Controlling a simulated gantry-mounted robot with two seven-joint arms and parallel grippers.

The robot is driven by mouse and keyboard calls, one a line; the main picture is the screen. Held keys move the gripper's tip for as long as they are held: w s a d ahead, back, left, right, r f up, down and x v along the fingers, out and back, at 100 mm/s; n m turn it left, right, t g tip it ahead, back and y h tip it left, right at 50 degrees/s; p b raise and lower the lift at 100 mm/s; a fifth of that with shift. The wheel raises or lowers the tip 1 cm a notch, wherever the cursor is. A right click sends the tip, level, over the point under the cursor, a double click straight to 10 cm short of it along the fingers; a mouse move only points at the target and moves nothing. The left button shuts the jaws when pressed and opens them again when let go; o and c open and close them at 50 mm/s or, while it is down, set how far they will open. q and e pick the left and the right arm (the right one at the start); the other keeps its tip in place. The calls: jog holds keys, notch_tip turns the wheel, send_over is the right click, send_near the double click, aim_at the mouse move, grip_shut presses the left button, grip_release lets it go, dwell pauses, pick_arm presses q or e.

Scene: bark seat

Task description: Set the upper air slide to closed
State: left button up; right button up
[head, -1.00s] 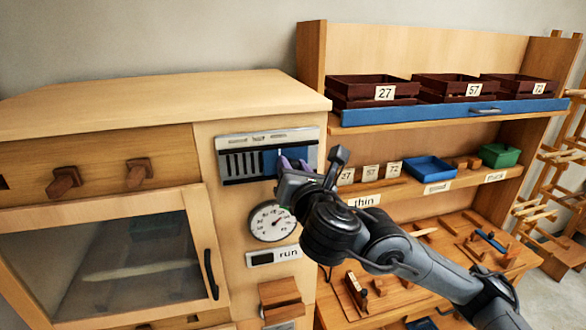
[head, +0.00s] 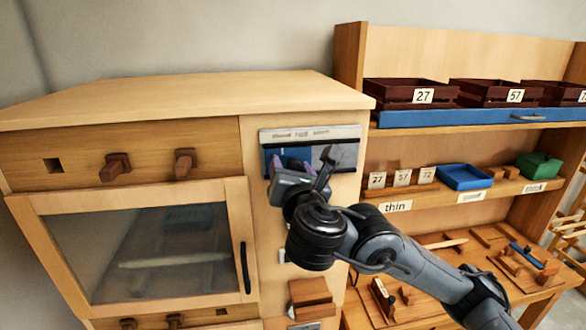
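The upper air slide (head: 268,154) is a blue plate in a vent frame (head: 348,134) on the upper right panel of the wooden cabinet, in the head view. Its blue surface shows at the left end of the vent, where no slots are visible. My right gripper (head: 291,168) is at the slide, its purple fingertips against or just in front of the blue plate. The gripper and wrist hide the middle of the vent, so the finger gap and any grip on a knob cannot be made out. My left gripper is not in view.
The cabinet's glass door (head: 170,245) and its handle (head: 245,268) are left of my arm. A wooden block (head: 311,298) sits below. Shelves with dark crates (head: 410,92) and a blue tray (head: 465,177) stand at right. My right arm hides the dial.

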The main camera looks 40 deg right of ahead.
jog(key=shift+d, duration=0.1)
jog(key=shift+s, duration=0.1)
jog(key=v, duration=1)
jog(key=shift+s+a, duration=0.2)
jog(key=shift+s, duration=0.1)
